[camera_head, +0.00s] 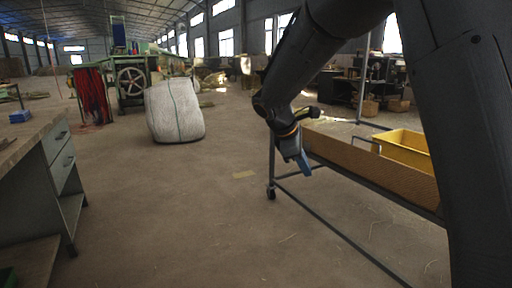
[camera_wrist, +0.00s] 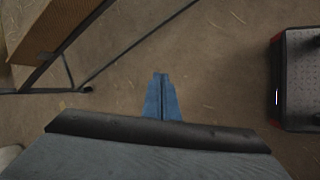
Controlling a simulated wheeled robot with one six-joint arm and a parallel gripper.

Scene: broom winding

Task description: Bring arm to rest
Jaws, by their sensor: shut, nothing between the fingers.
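My gripper (camera_head: 305,170) hangs at the end of my bent dark arm, right of centre in the head view. Its blue fingers point down and lie together with nothing between them. In the wrist view the blue fingers (camera_wrist: 161,88) show at the middle, closed, above bare floor. In the head view the gripper appears beside the near-left end of a wheeled cart (camera_head: 340,236). I cannot tell how far apart they are.
A yellow bin (camera_head: 405,148) and a long brown board (camera_head: 370,170) are on the cart. A workbench (camera_head: 40,135) with drawers stands at left. A white bale (camera_head: 175,110) and a green machine (camera_head: 135,70) stand farther back.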

